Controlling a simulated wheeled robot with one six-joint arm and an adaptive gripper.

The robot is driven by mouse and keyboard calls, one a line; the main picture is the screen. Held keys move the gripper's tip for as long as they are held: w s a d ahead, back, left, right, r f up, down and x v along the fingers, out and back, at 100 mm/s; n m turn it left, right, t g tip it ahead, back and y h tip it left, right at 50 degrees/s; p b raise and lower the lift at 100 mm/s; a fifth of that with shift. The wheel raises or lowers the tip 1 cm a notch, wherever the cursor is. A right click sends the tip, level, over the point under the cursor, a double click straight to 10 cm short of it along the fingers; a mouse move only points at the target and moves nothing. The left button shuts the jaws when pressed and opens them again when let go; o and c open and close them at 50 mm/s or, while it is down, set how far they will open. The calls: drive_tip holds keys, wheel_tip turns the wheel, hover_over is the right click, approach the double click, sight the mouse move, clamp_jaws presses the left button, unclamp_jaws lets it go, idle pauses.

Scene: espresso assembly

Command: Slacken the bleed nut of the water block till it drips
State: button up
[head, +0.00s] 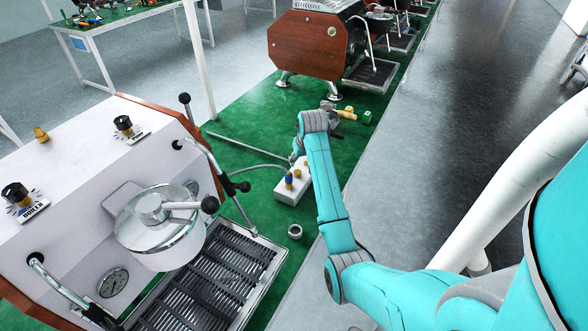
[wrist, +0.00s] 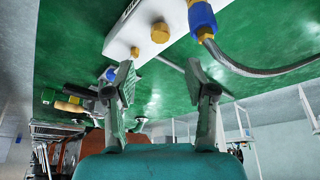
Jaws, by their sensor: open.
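The water block (head: 290,191) is a white block on the green bench top, left of my forearm. It carries a blue fitting (head: 289,181) and small brass parts. In the wrist view the block (wrist: 128,28) is at the top, with a larger brass nut (wrist: 160,32) and a smaller brass one (wrist: 135,51). I cannot tell for certain which is the bleed nut. My gripper (wrist: 160,76) is open and empty, its fingers apart below the brass parts in the picture. In the head view my arm mostly hides it. I see no drip.
A braided hose (wrist: 255,71) runs from a blue and brass fitting (wrist: 201,18). A white espresso machine (head: 80,185) with levers and a drip tray (head: 215,280) stands at left. A metal ring (head: 295,231) and a yellow-handled item (head: 346,113) lie on the bench.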

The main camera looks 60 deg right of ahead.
sight(298, 171)
drive_tip(key=x, duration=0.9)
drive_tip(key=shift+w+d+f, duration=0.1)
drive_tip(key=shift+f, duration=0.15)
clamp_jaws()
